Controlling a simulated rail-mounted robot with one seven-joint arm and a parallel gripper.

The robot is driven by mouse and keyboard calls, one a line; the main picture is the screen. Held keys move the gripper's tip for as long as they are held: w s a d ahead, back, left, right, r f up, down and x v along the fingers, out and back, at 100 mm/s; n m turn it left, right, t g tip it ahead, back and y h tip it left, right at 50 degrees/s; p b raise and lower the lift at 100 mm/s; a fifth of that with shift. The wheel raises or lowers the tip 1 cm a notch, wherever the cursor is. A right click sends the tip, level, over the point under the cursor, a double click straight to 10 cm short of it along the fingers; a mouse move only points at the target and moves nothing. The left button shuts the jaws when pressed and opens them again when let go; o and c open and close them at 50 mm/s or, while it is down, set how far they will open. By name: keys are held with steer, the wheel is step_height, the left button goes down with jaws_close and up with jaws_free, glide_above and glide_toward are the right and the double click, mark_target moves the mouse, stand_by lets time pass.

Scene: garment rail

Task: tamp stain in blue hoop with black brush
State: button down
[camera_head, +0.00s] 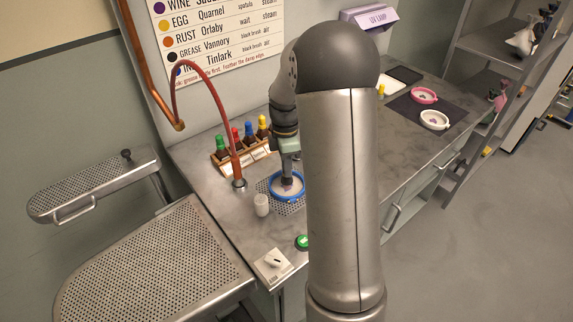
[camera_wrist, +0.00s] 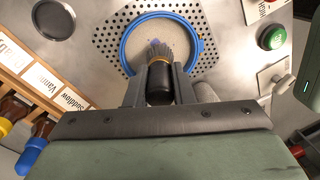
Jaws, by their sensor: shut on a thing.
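The blue hoop (camera_head: 274,190) lies on a perforated metal plate on the bench, with pale cloth inside; it also shows in the wrist view (camera_wrist: 124,49). My gripper (camera_wrist: 159,82) is shut on the black brush (camera_wrist: 160,88), whose bristles point into the hoop. In the head view my gripper (camera_head: 287,165) is above the hoop. Whether the bristles touch the cloth I cannot tell. Part of the stain may be hidden behind the brush.
A wooden rack (camera_head: 240,156) of colour-capped bottles stands behind the hoop. Pink (camera_head: 424,95) and white (camera_head: 434,120) hoops lie on a dark mat at the right.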

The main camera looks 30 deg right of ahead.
steer(key=shift+f, duration=0.15)
steer(key=shift+f+b, duration=0.65)
steer(key=shift+f, duration=0.2)
steer(key=shift+r, duration=0.15)
steer(key=shift+r+p, duration=0.7)
steer(key=shift+r, duration=0.15)
steer(key=shift+f, duration=0.15)
steer(key=shift+f+b, duration=0.6)
steer(key=shift+f, duration=0.2)
steer(key=shift+r, duration=0.1)
steer(key=shift+r+p, duration=0.7)
steer(key=shift+r, duration=0.15)
